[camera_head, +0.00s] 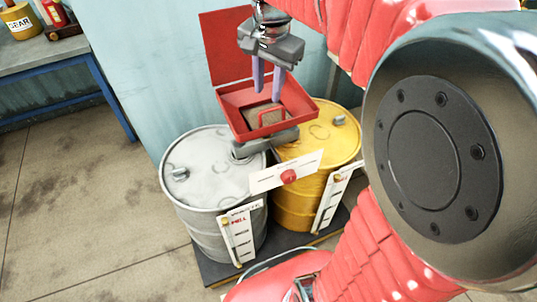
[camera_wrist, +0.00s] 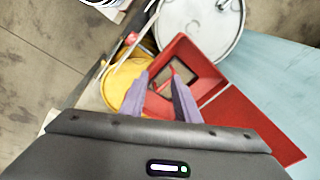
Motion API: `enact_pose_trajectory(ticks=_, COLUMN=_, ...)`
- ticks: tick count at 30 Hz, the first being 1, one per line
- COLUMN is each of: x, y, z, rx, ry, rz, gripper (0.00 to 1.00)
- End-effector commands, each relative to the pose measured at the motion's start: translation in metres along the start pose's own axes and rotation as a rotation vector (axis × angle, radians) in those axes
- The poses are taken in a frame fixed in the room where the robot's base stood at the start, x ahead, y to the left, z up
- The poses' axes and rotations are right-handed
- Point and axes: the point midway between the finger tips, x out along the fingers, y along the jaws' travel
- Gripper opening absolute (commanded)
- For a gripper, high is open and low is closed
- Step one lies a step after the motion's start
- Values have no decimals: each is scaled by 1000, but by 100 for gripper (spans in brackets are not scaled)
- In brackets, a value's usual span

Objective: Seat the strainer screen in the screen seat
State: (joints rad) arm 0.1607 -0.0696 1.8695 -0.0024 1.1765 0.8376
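A red open-topped box (camera_head: 240,124) with its lid (camera_head: 226,50) raised sits over the two drums; it also shows in the wrist view (camera_wrist: 203,56). Inside it lies the brownish strainer screen (camera_head: 257,114) with a red handle (camera_head: 271,117), which also shows in the wrist view (camera_wrist: 171,73). I cannot tell whether the screen lies flush, and the seat under it is hidden. My gripper (camera_head: 268,97) points down above the handle. Its two purple fingers are apart with nothing held between them; they also show in the wrist view (camera_wrist: 160,80).
A grey drum (camera_head: 212,190) and a yellow drum (camera_head: 330,147) stand on a dark pallet (camera_head: 222,269). A white card with a red spot (camera_head: 268,181) is in front of the box. A blue-framed bench (camera_head: 45,62) stands at left. The floor at left is clear.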

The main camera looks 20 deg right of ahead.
Motion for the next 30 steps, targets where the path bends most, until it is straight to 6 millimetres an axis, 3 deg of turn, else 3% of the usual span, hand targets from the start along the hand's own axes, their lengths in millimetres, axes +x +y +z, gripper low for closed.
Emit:
enact_pose_trajectory(ticks=14, x=-18, y=51, z=84, rx=-488, ry=121, rz=-115, gripper=29)
enact_pose_trajectory(ticks=24, x=-6, y=90, z=135, rx=-828, ry=231, rz=-172, gripper=29)
enact_pose_trajectory(ticks=30, x=3, y=103, z=153, rx=-961, ry=281, rz=-188, gripper=29)
